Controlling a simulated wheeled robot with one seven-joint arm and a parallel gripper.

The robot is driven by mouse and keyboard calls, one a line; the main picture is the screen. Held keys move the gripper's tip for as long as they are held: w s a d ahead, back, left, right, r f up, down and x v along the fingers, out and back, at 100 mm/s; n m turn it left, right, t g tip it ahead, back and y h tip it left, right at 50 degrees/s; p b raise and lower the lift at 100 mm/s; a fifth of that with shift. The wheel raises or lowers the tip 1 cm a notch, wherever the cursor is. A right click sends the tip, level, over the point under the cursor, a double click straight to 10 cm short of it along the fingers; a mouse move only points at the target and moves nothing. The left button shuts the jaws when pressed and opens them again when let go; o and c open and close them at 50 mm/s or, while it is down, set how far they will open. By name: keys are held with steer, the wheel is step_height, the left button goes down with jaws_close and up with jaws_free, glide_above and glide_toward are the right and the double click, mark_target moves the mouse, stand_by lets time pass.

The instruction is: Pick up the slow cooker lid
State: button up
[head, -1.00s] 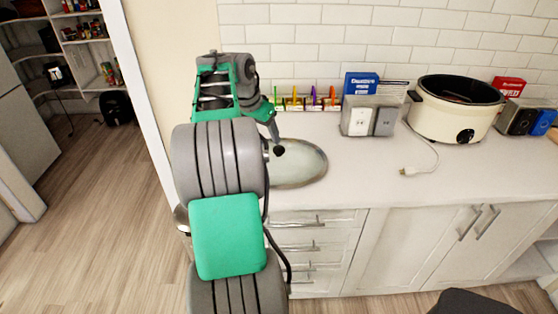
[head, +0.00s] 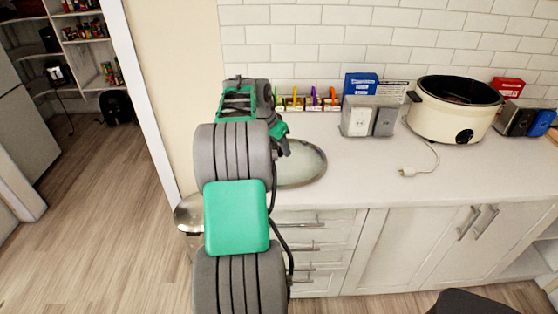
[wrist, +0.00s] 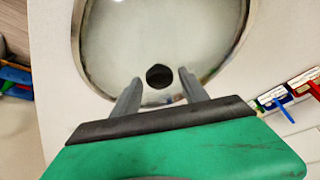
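The slow cooker lid is a clear oval glass lid (head: 305,165) with a metal rim, lying flat on the counter in the head view. My arm hides its left part and its knob there. In the wrist view the lid (wrist: 115,45) fills the upper middle, and its round black knob (wrist: 159,76) shows between my fingertips. My gripper (wrist: 161,78) is open, with a finger on either side of the knob in the picture. I cannot tell whether the fingertips are down at the knob's height. In the head view my gripper (head: 284,145) is over the lid's left side.
The cream slow cooker (head: 452,110) stands uncovered farther right on the counter (head: 350,180), its cord and plug (head: 408,172) in front. A toaster (head: 370,118) and small colourful items (head: 307,102) stand at the back wall. The counter right of the lid is clear.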

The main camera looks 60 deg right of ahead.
jaws_close()
stand_by(0.3)
steer(key=shift+r, duration=0.1)
